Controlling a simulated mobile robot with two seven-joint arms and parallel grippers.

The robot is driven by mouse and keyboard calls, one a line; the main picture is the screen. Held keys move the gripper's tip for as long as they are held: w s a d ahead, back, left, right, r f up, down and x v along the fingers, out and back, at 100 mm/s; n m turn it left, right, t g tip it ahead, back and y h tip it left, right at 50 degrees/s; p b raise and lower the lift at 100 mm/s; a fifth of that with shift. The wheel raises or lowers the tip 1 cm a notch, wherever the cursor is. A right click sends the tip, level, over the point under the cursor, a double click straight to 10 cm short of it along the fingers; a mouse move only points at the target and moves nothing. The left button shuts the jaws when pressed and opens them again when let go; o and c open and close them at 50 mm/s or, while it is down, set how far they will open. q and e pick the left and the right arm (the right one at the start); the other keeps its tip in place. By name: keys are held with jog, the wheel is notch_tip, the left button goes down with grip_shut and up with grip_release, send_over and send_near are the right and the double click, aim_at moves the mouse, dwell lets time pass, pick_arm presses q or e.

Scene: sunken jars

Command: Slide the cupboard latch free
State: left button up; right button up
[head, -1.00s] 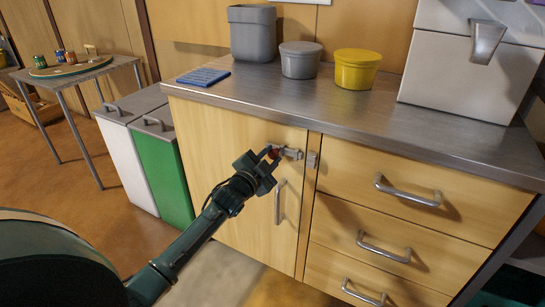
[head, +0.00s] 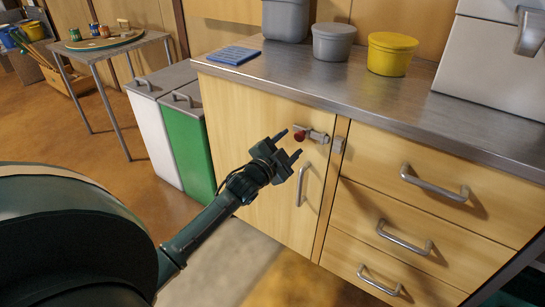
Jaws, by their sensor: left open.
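The cupboard door (head: 262,130) is closed, with a vertical bar handle (head: 303,184). Near its upper right corner is a metal latch (head: 319,136) with a red knob (head: 300,135) at its left end. The latch's catch plate (head: 338,144) is on the frame to the right. Whether the bolt spans the gap to the plate is too small to tell. My left gripper (head: 291,143) is open and empty, its fingertips just left of and below the red knob, seemingly apart from it. My right gripper is not in view.
Drawers with bar handles (head: 435,187) stand right of the cupboard. The steel counter (head: 300,85) above holds a blue slab (head: 234,55), grey tubs (head: 332,42) and a yellow tub (head: 390,54). White and green bins (head: 188,140) stand left. Floor in front is partly clear.

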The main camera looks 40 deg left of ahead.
pick_arm(q)
jog(key=s+p, duration=0.1)
jog(key=s, duration=0.8)
jog(key=shift+s, duration=0.35)
